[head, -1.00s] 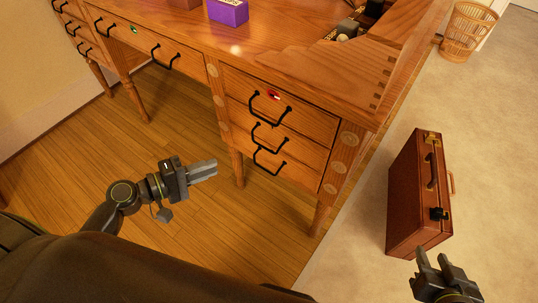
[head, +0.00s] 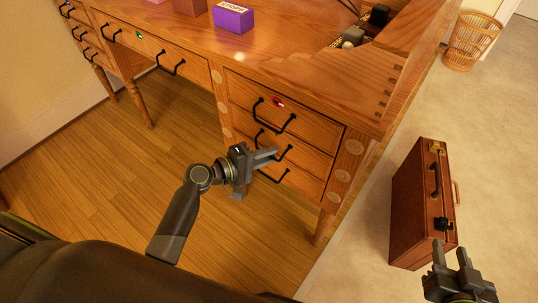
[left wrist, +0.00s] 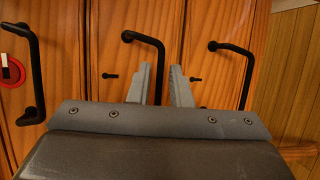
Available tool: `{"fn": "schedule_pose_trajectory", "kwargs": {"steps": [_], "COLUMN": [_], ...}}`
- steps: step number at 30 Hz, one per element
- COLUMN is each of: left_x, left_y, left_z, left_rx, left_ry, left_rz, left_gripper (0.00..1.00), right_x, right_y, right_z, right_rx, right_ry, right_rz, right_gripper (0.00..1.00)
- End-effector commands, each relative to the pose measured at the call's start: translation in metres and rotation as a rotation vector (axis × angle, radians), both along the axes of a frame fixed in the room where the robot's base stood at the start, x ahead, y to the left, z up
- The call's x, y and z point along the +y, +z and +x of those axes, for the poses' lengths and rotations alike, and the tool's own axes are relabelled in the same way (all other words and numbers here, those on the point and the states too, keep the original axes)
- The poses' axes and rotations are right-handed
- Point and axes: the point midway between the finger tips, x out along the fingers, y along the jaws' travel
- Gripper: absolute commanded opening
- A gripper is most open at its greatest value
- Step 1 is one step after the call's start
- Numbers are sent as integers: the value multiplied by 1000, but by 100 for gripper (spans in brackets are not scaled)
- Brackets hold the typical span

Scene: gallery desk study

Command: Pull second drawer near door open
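The second drawer (head: 308,151) of the desk's right-hand stack is wooden, and its front looks flush with the others. Its black handle (head: 287,152) is partly hidden by my left gripper (head: 275,154) in the head view. In the left wrist view, the middle handle (left wrist: 148,39) runs down between the fingers of my left gripper (left wrist: 162,80). The fingers are apart; I cannot tell whether they touch the handle. My right gripper (head: 450,250) is open and empty at the lower right, in front of the briefcase.
The top drawer (head: 315,122) has a red lock mark. A third drawer (head: 305,181) is below. A brown briefcase (head: 412,205) stands on the pale floor at right, and a wicker basket (head: 470,40) is behind. A purple box (head: 232,18) is on the desktop.

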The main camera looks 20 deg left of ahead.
Motion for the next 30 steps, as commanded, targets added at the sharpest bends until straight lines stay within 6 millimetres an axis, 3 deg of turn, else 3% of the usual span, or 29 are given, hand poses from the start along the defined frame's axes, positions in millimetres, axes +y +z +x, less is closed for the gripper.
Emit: {"fn": "schedule_pose_trajectory", "kwargs": {"steps": [11,16,30], "left_x": [-5,-5,-4], "left_y": [-1,-1,-1], "left_z": [5,5,3], "left_rx": [-1,-1,1], "left_ry": [0,0,0], "left_rz": [1,1,1], "left_gripper": [18,0,0], "right_x": [-1,-1,0], "right_y": [6,6,5], "right_z": [3,3,3], "right_rx": [-35,-34,-27], "right_ry": [-1,-1,-1], "right_rz": [-8,-8,-5], "right_gripper": [36,36,36]}}
